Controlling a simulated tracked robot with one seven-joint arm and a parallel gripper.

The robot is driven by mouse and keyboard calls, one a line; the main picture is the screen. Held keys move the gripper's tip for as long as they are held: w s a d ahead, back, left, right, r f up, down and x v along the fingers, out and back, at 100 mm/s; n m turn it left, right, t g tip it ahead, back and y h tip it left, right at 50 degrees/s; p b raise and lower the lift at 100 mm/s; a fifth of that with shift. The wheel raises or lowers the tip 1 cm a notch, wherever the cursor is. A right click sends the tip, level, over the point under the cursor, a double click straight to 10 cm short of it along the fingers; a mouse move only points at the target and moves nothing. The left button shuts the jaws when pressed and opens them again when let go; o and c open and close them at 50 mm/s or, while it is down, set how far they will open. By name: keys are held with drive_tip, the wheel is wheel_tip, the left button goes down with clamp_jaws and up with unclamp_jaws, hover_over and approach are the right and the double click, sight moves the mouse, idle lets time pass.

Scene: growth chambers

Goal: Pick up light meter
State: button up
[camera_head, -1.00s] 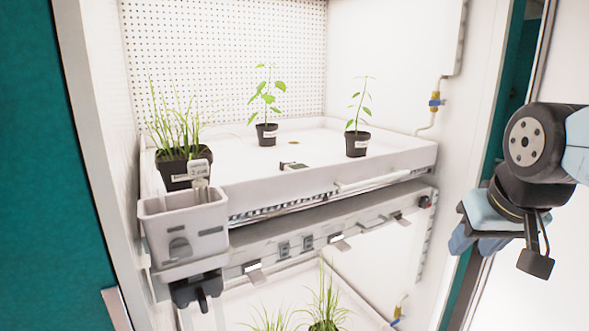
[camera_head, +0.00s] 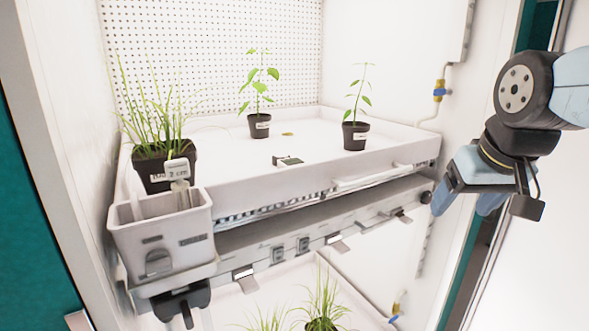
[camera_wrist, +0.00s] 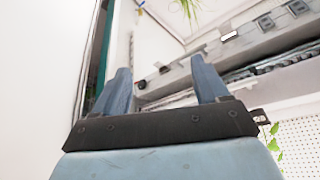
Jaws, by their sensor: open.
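A small flat dark device with a pale part (camera_head: 288,161) lies on the white tray (camera_head: 385,158) near its front edge. It may be the light meter, but it is too small to be sure. My gripper (camera_head: 463,203) is at the right, outside the chamber opening and well apart from the device. Its two blue fingers are open and empty. In the wrist view my gripper (camera_wrist: 160,78) shows spread fingers with nothing between them, and the device is not visible there.
A grey caddy (camera_head: 160,243) with a tagged item hangs at the tray's front left. A grass pot (camera_head: 150,172) and two seedling pots (camera_head: 259,126) (camera_head: 355,136) stand on the tray. A white bar (camera_head: 372,180) runs along its front. The right wall carries a pipe valve (camera_head: 439,90).

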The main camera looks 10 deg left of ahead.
drive_tip(key=o, duration=0.3)
drive_tip(key=w+a+r+n+y, duration=0.1)
drive_tip(key=w+a+r+n, duration=0.2)
drive_tip(key=w+a+r, duration=0.3)
drive_tip(key=w+a, duration=0.3)
drive_tip(key=a, duration=0.1)
drive_tip(key=shift+w+a+r+g, duration=0.15)
drive_tip(key=shift+w+r+g, duration=0.2)
drive_tip(key=shift+r+g, duration=0.05)
drive_tip(key=w+a+r+n+g+y, duration=0.1)
drive_tip(key=w+a+r+n, duration=0.15)
drive_tip(key=a, duration=0.45)
drive_tip(key=w+a+r+n, duration=0.1)
drive_tip(key=w+a, duration=0.3)
drive_tip(key=a, duration=0.4)
drive_tip(key=x, duration=1.3)
drive_tip(key=shift+s+f, duration=0.25)
drive_tip(key=shift+f, duration=0.05)
